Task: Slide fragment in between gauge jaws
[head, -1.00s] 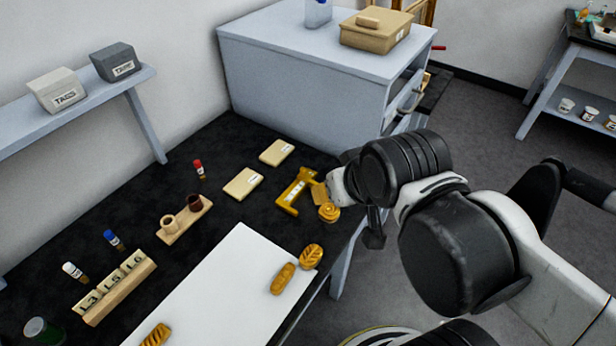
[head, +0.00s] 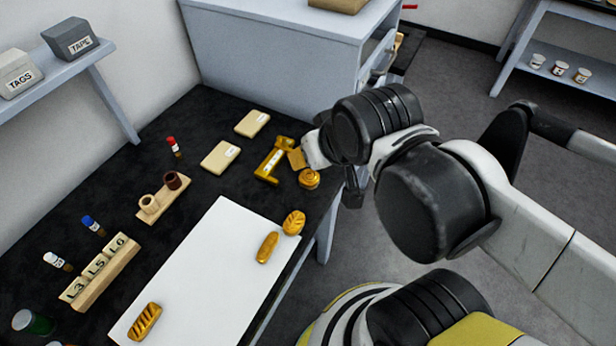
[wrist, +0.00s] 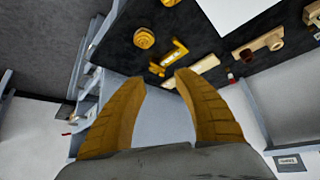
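The yellow gauge (head: 262,178) lies on the black bench top, its jaws pointing right in the head view. It also shows in the wrist view (wrist: 180,46), beyond my fingertips. A round gilt fragment with a spiral top (head: 309,179) sits just right of the gauge, outside its jaws. It appears in the wrist view (wrist: 144,38), apart from the gauge. My gripper (wrist: 160,78) has two ochre fingers spread wide with nothing between them. In the head view my gripper (head: 298,158) is beside the gauge and the round fragment, partly hidden by my wrist.
A grey-blue cabinet (head: 270,70) closes off the back. The bench's right edge is close.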

